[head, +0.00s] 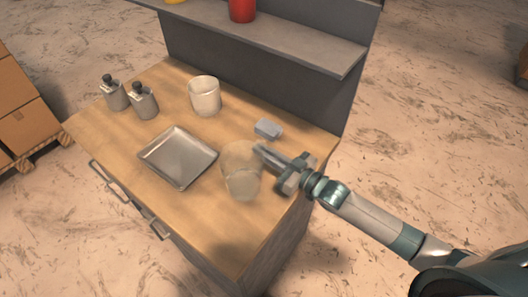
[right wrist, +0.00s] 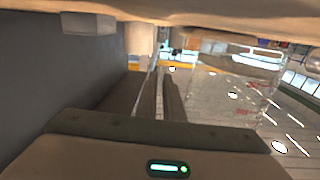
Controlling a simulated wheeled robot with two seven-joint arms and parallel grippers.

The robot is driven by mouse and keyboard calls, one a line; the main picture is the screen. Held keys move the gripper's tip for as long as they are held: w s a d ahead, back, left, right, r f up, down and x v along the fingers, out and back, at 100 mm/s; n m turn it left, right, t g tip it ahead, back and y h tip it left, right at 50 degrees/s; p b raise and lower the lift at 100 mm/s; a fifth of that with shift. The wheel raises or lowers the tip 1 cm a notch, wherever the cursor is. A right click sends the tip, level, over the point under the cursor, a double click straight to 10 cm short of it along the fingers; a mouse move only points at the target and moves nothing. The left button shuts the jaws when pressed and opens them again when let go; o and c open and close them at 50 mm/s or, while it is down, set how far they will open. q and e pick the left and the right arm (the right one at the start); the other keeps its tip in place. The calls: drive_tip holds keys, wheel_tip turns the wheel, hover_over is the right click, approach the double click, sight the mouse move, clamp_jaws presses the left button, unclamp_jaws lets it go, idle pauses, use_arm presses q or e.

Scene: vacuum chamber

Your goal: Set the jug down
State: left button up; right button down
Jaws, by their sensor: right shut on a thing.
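The jug (head: 241,172) is a clear, see-through vessel at the front right of the wooden worktop. It looks upright; I cannot tell whether its base touches the wood. My left gripper is not in view.
A square metal tray (head: 148,157) lies just left of the jug. A white cup (head: 204,97), a small grey block (head: 268,128) and two metal flasks (head: 144,102) stand behind. A shelf (head: 290,42) with a red container (head: 242,10) overhangs the back. The worktop's front right corner is bare.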

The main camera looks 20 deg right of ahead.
drive_tip(key=shift+f, duration=0.65)
drive_tip(key=c, duration=1.9)
unclamp_jaws()
drive_tip(key=shift+s+d, duration=0.2)
drive_tip(key=shift+s, duration=0.2)
drive_tip(key=b+v, duration=0.3)
drive_tip(key=v, duration=0.6)
drive_tip(key=shift+s+d, duration=0.25)
drive_tip(key=shift+s, duration=0.05)
drive_tip(key=shift+s+d, duration=0.35)
drive_tip(key=shift+s, duration=0.2)
